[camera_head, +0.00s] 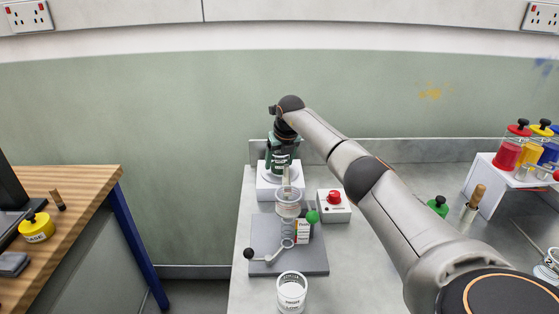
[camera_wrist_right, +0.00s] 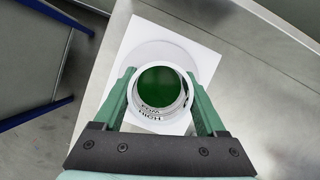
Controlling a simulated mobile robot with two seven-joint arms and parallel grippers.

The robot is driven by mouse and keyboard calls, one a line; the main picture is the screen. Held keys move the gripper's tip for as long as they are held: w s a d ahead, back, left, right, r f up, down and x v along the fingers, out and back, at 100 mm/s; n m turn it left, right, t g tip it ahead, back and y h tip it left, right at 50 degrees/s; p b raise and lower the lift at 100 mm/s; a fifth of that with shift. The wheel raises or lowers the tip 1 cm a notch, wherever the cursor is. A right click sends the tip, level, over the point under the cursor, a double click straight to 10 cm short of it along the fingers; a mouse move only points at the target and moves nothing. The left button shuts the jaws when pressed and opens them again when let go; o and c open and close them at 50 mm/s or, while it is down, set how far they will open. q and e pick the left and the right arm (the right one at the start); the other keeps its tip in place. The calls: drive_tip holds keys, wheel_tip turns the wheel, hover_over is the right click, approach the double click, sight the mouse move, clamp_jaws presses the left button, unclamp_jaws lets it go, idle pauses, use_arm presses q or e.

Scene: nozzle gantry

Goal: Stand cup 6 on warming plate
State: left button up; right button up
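My right gripper (camera_head: 283,166) points down over a white square block (camera_head: 265,190) at the back left of the metal bench. In the right wrist view its green fingers (camera_wrist_right: 162,98) are shut on both sides of a white cup (camera_wrist_right: 187,82) with green contents. The cup has dark print with "HIGH" on it; I cannot read a number. Below it lies the warming plate (camera_wrist_right: 208,58), a pale disc on the white block. I cannot tell whether the cup touches the plate. My left gripper is not in view.
A grey stand with a clear vessel (camera_head: 288,207) and ball-ended levers (camera_head: 268,257) is just in front of the block. A red-button box (camera_head: 334,206) stands right of it. A white cup (camera_head: 291,292) stands at the front. Coloured canisters (camera_head: 511,148) are at the right.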

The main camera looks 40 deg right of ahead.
drive_tip(key=o, duration=0.3)
drive_tip(key=shift+s+r, duration=0.1)
drive_tip(key=shift+r, duration=0.35)
drive_tip(key=v, duration=1.1)
drive_tip(key=shift+s+r, duration=0.1)
drive_tip(key=shift+r, duration=0.1)
